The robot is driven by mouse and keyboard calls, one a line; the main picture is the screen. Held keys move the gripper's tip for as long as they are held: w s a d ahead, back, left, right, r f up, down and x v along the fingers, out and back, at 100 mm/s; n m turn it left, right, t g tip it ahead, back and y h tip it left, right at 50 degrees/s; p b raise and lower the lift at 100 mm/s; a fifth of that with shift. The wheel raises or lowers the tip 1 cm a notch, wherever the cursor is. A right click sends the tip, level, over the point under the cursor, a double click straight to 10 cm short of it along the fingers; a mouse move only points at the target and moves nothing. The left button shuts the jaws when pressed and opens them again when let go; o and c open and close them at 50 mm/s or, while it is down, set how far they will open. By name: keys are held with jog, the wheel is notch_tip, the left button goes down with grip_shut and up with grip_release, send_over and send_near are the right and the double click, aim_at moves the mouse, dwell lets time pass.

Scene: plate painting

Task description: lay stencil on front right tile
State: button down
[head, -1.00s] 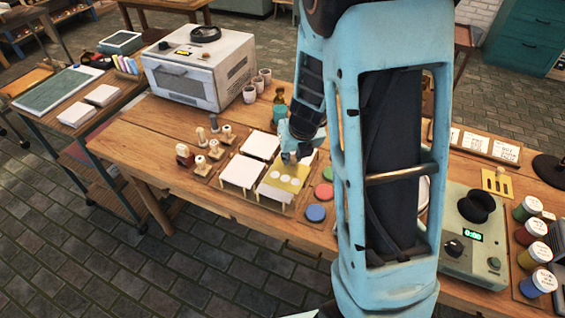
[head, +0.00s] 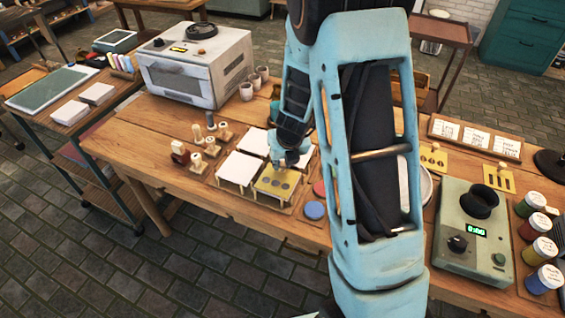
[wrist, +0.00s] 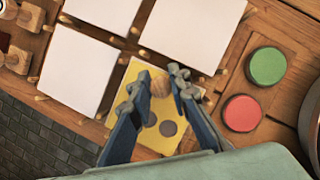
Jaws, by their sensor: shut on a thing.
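The yellow stencil (head: 272,194) with round openings lies over the front right tile place, level with the tiles around it. It also shows in the wrist view (wrist: 133,74). My gripper (head: 290,164) is above its back right part; in the wrist view my gripper (wrist: 158,84) has its fingers around the stencil's round wooden knob (wrist: 160,88). The stencil hides the front right tile, and its openings look grey. I cannot tell whether it rests on the tile or hovers just above. The front left tile (head: 238,168) is white and uncovered.
Short wooden pegs stand around the tiles. Red (wrist: 243,113) and green (wrist: 267,66) round pads lie close to the right, with a blue pad (head: 314,210) in front. Wooden stamps (head: 197,163) stand left. Two other yellow stencils (head: 499,179) (head: 434,158) lie further right.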

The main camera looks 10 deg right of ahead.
aim_at(287, 181)
jog(key=c, duration=1.8)
grip_release()
jog(key=shift+r+p, duration=0.3)
jog(key=shift+p+v, duration=2.55)
jog(key=shift+v, duration=3.3)
jog(key=shift+f, duration=0.1)
